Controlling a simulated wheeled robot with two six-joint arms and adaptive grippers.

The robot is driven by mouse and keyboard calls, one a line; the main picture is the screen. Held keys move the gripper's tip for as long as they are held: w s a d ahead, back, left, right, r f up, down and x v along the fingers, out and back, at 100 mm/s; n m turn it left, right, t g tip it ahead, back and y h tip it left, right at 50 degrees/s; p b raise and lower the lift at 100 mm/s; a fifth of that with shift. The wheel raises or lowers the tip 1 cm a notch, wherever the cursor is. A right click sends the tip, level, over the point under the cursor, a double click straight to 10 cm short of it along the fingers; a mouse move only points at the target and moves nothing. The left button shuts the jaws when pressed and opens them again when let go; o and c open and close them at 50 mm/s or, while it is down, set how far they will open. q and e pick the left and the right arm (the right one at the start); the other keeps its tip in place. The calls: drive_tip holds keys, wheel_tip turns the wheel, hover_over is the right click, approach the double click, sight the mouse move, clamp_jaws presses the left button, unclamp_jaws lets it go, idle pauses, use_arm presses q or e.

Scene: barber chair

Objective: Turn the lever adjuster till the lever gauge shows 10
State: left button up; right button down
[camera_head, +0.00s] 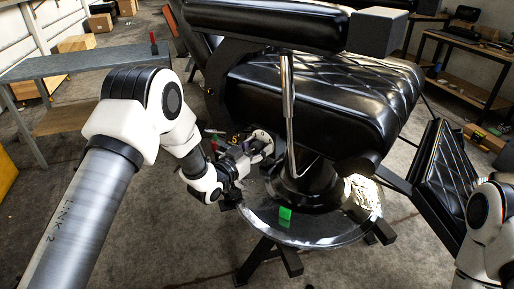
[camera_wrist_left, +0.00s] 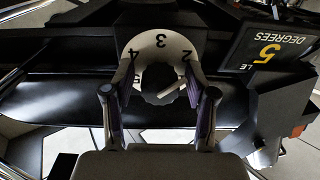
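The lever adjuster (camera_wrist_left: 160,86) is a dark round knob with a pale pointer, inside a white dial ring (camera_wrist_left: 161,42) numbered 2 to 5 in the left wrist view. The lever gauge (camera_wrist_left: 268,55) is a dark panel at upper right, reading 5 degrees upside down. Its yellow 5 also shows small in the head view (camera_head: 234,138). My left gripper (camera_head: 262,146) is beside the chair, under the seat. In the wrist view its fingers (camera_wrist_left: 159,90) stand on both sides of the knob, apparently with gaps. My right gripper is out of frame; only its arm shows at right.
The black padded barber chair (camera_head: 330,95) overhangs my left gripper. A chrome rod (camera_head: 289,100) stands close to its right. A green block (camera_head: 285,212) is on the round base (camera_head: 330,233). A workbench (camera_head: 70,64) is at left.

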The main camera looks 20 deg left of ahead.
use_arm(q)
clamp_jaws()
drive_tip(key=shift+n, duration=0.3)
drive_tip(key=n+p, duration=0.1)
drive_tip(key=n, duration=0.3)
drive_tip(key=shift+r+p, duration=0.15)
drive_tip(key=shift+p, duration=0.15)
drive_tip(key=n+p, duration=0.1)
drive_tip(key=n, duration=0.4)
idle(0.4)
drive_tip(key=shift+o, duration=1.8)
unclamp_jaws()
